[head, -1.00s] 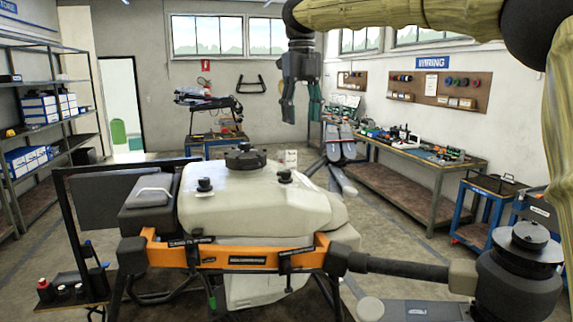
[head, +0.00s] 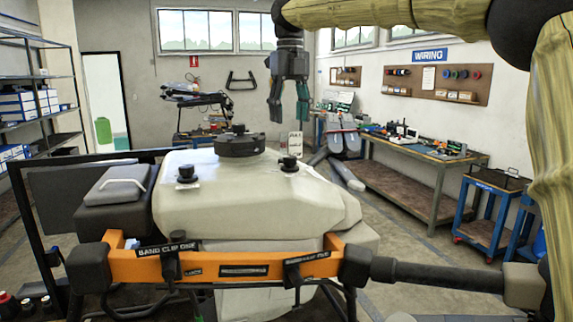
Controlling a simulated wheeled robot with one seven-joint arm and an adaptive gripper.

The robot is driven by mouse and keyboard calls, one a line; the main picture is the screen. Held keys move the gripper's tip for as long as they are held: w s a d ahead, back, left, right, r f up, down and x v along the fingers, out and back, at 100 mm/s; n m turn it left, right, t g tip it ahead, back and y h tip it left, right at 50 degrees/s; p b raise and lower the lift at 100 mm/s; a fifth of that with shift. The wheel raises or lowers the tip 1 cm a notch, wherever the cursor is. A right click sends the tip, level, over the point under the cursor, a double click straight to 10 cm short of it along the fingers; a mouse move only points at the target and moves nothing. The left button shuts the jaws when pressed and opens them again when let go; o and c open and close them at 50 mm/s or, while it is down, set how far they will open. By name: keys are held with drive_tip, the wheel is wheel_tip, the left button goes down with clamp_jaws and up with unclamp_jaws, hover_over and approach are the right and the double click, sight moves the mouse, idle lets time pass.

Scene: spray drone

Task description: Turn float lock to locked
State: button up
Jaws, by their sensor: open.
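The spray drone's pale tank (head: 255,205) fills the middle of the head view, above an orange frame (head: 215,267). A large round black cap (head: 239,144) is on its top. Two small black knobs stand on the tank, a left knob (head: 187,173) and a right knob (head: 289,164). I see no readable float lock label, so I cannot tell which part is the lock or how it is set. My gripper (head: 290,112) hangs pointing down with fingers apart and empty. In the picture it is above the right knob, apart from the tank.
A black drone arm (head: 430,270) sticks out to the right. Black clips labelled "BAND CLIP ONE" (head: 168,250) sit on the frame. A workbench (head: 415,170) with tools and a blue cart (head: 490,210) stand at the right. Shelves (head: 35,100) line the left wall.

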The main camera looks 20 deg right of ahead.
sight(291, 157)
drive_tip(key=shift+s+d+f, duration=0.15)
drive_tip(key=shift+s+f, duration=0.1)
drive_tip(key=shift+f, duration=0.4)
wheel_tip(291, 157, down, 9)
drive_tip(key=p, duration=0.2)
drive_tip(key=shift+w+f+p, duration=0.1)
drive_tip(key=shift+f+p, duration=0.1)
drive_tip(key=shift+p, duration=0.15)
drive_tip(key=c, duration=1)
